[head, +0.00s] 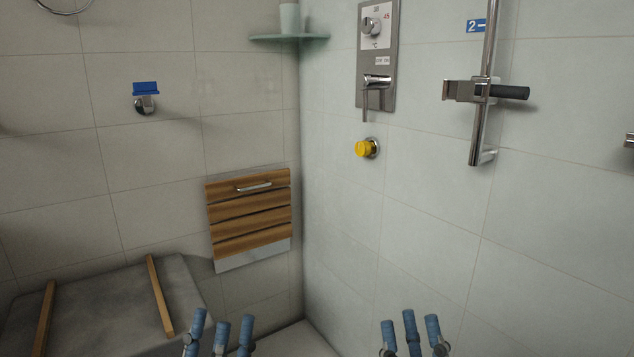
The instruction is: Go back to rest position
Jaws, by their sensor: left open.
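My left gripper (221,330) shows at the bottom edge, left of centre, with blue fingertips pointing up and spread apart. It is open and I see nothing between its fingers. My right gripper (411,328) shows at the bottom edge, right of centre, with similar blue fingertips spread apart and nothing seen between them. Both grippers are apart from the walls and fixtures as far as I can see. The lower parts of both are cut off by the frame.
A wooden slatted fold-up seat (249,220) is on the left wall. A grey block (110,300) with wooden strips stands at lower left. The right wall carries a shower panel (377,55), yellow knob (362,148) and rail (482,130). A blue-topped valve (145,95) is on the left wall.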

